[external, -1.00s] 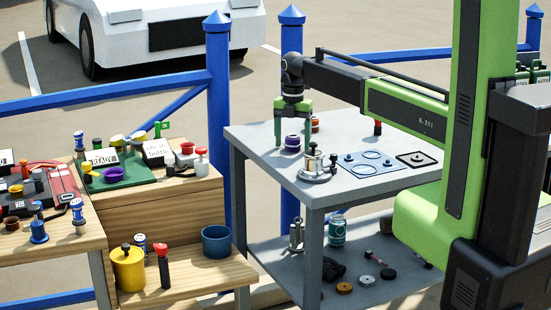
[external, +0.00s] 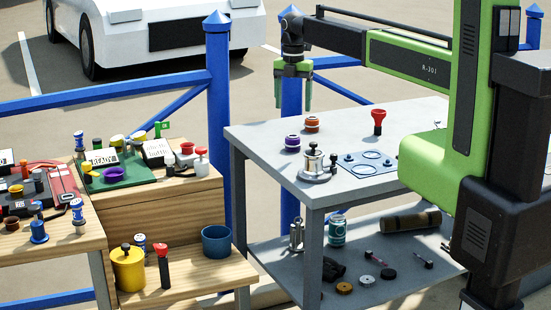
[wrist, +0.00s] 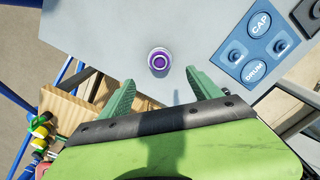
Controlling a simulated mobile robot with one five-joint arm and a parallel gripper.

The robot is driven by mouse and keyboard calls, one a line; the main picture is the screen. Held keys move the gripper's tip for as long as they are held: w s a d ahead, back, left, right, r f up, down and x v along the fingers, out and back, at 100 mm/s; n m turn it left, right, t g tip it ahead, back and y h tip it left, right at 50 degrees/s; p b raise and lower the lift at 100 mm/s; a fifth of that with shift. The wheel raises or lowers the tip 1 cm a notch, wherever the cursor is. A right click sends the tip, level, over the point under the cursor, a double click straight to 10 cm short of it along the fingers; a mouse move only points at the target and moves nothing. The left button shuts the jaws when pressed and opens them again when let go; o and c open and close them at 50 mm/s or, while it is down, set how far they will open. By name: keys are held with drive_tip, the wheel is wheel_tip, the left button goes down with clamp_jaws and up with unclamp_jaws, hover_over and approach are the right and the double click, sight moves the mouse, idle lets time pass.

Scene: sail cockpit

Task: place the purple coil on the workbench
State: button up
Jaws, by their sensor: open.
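The purple coil (external: 292,143) sits on the grey workbench (external: 262,142), near its left edge. It also shows in the wrist view (wrist: 159,61), where its ringed top lies beyond my fingertips and between their lines. My gripper (external: 293,106) is green, points down and hangs above the coil, clear of it. In the wrist view my gripper (wrist: 158,80) has its two fingers spread apart with nothing between them.
An orange coil (external: 312,124), a red-topped item (external: 378,121), a silver pot (external: 313,161) and a blue panel (external: 369,162) stand on the bench. A wooden bench (external: 180,190) with small items is at left. A blue post (external: 290,75) rises behind.

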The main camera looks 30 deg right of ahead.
drive_tip(key=s+d+m, duration=0.4)
drive_tip(key=s+m, duration=0.7)
drive_tip(key=m, duration=0.2)
drive_tip(key=s+d+m, duration=0.4)
drive_tip(key=s+m, duration=0.8)
drive_tip(key=m, duration=0.2)
drive_tip(key=shift+s+d, duration=0.2)
drive_tip(key=shift+s, duration=0.1)
drive_tip(key=shift+f, duration=0.1)
drive_tip(key=shift+f+b, duration=1.2)
drive_tip(key=shift+b, duration=0.2)
